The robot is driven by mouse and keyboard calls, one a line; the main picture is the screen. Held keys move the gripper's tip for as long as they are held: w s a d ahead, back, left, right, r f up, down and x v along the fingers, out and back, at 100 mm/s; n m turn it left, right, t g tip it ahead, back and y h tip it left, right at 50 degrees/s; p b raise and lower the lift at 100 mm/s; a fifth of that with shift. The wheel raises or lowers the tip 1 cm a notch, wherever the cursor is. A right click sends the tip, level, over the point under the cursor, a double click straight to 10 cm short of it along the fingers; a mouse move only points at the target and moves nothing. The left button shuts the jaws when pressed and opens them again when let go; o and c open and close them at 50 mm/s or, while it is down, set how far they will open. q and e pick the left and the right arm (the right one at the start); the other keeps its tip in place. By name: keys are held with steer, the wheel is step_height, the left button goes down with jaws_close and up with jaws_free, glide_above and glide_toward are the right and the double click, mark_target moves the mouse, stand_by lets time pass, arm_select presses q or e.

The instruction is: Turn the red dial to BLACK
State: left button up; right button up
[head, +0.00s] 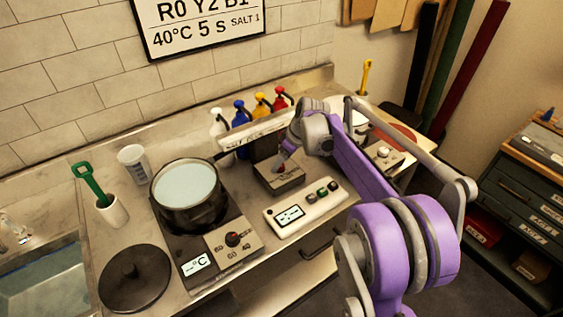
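A small dark box (271,182) stands on the counter right of the pot, with a light top. A small reddish spot (281,168) shows on its top, right at my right gripper (282,158); I cannot tell for sure that this is the red dial. My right gripper points down at the box, and its fingers are too small and partly hidden to tell open from shut. Any BLACK marking there is not readable. Another knob, dark with some red (232,239), is on the hotplate's front panel, with numbers around it. My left gripper is not in view.
A pot of liquid (184,219) stands on the hotplate (222,263). A pale control panel (307,207) with a display and buttons lies in front of the box. Pump bottles (240,113) stand behind it. A black lid (135,279) and a cup with a green tool (111,212) are at left.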

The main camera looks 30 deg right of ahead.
steer(key=shift+w+f, duration=0.1)
steer(key=shift+f, duration=0.2)
jaws_close()
steer(key=shift+a+m, duration=0.1)
steer(key=shift+m, duration=0.2)
steer(key=m+h, duration=0.1)
steer(key=m, duration=0.2)
steer(key=shift+a, duration=0.15)
steer(key=m+h, duration=0.2)
steer(key=m, duration=0.3)
steer(key=shift+a, duration=0.15)
stand_by(0.5)
